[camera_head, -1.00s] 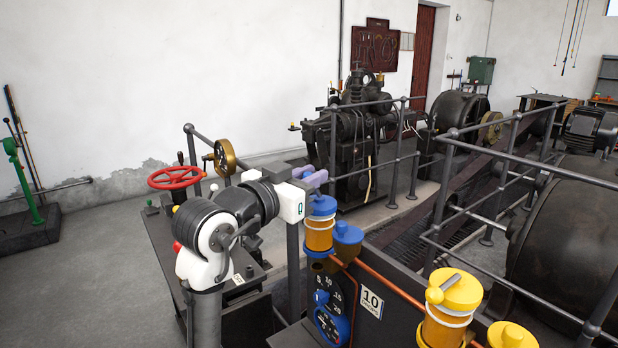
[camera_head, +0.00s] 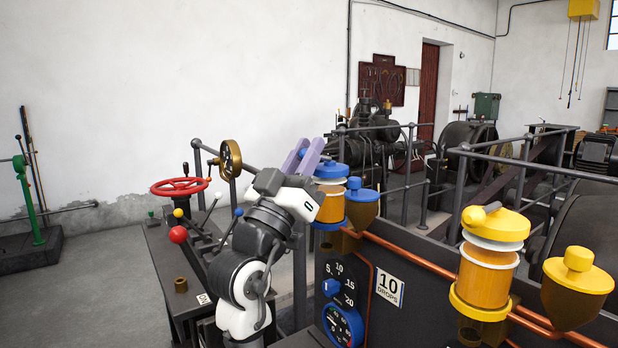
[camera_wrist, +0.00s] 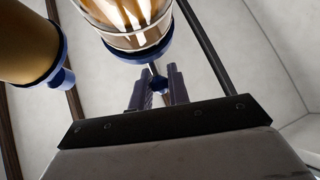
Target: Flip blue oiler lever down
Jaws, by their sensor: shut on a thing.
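In the wrist view the oiler's glass and blue rim (camera_wrist: 142,50) fill the upper middle. There my gripper (camera_wrist: 157,92) is closed around a small blue piece on a thin stem (camera_wrist: 157,84), which looks like the lever.
A blue-capped cup (camera_head: 362,195) stands right beside the oiler. A yellow oiler (camera_head: 488,270) and yellow-capped cup (camera_head: 577,290) are farther right, along a copper pipe (camera_head: 410,257). A red handwheel (camera_head: 180,187) and several levers are on the left. Grey railings stand behind.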

